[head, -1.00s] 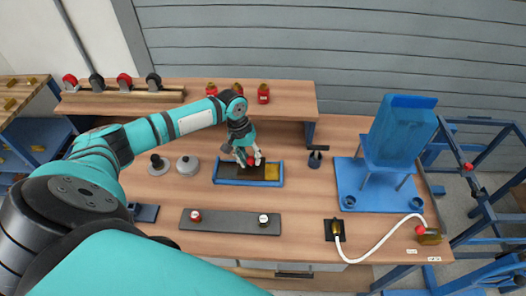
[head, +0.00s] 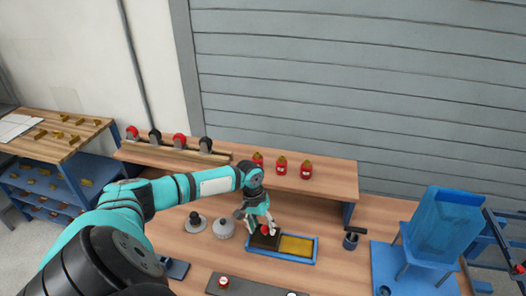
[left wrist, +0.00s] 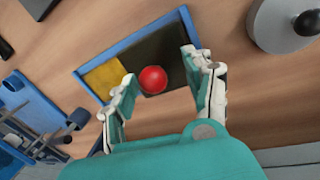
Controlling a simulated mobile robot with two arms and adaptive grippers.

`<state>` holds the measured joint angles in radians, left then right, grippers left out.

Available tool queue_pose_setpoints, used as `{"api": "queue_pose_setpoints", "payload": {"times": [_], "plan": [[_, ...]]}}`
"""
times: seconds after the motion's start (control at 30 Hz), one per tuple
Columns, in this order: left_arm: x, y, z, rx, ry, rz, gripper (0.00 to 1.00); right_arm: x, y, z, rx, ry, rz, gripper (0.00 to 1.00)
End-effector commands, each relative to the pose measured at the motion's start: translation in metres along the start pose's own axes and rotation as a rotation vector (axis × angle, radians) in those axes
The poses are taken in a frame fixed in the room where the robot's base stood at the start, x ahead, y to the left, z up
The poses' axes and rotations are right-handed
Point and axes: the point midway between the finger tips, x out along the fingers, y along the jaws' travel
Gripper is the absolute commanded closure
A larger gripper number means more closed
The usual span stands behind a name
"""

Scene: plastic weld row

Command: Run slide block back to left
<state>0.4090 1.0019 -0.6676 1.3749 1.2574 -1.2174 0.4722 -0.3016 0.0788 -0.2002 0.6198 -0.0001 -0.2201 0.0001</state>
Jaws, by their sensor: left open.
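The slide block is a dark block (head: 259,242) with a red ball knob (head: 265,230). It sits in a blue-framed tray (head: 300,261) at the tray's left part, with a yellow bed (head: 298,245) bare to its right. My left gripper (head: 262,226) is over the block with its fingers around the knob. In the left wrist view the open fingers (left wrist: 158,66) stand on either side of the red knob (left wrist: 153,79), which is nearer the left finger. The dark area (left wrist: 158,50) reaches toward the tray's right end there, with yellow (left wrist: 103,78) at the left. My right gripper is not in view.
Round grey pieces (head: 223,228) stand left of the tray. A raised shelf with red bottles (head: 281,166) is behind it. A dark strip with buttons (head: 243,288) lies in front. A black-handled fixture (head: 351,239) and a blue chair-like piece (head: 445,230) are to the right.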

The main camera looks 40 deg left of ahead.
Motion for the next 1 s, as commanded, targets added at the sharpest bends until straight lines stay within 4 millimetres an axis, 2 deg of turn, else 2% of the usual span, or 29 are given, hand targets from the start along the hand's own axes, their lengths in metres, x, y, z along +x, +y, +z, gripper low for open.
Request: {"api": "queue_pose_setpoints", "payload": {"times": [0.17,0.27,0.7,0.83,1.0], "plan": [[-0.003,0.001,0.0,0.001,0.0,0.002,0.47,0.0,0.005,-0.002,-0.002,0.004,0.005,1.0],[-0.013,0.001,0.0,0.0,0.001,0.002,0.47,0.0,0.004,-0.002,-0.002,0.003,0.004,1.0],[-0.1,-0.002,0.0,0.001,0.003,0.0,0.47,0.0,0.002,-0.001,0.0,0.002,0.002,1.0],[-0.114,-0.002,0.0,-0.001,0.002,0.001,0.47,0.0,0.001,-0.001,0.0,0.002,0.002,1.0],[-0.12,-0.002,0.001,-0.001,0.0,0.001,0.47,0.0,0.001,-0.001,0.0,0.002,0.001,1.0]]}}
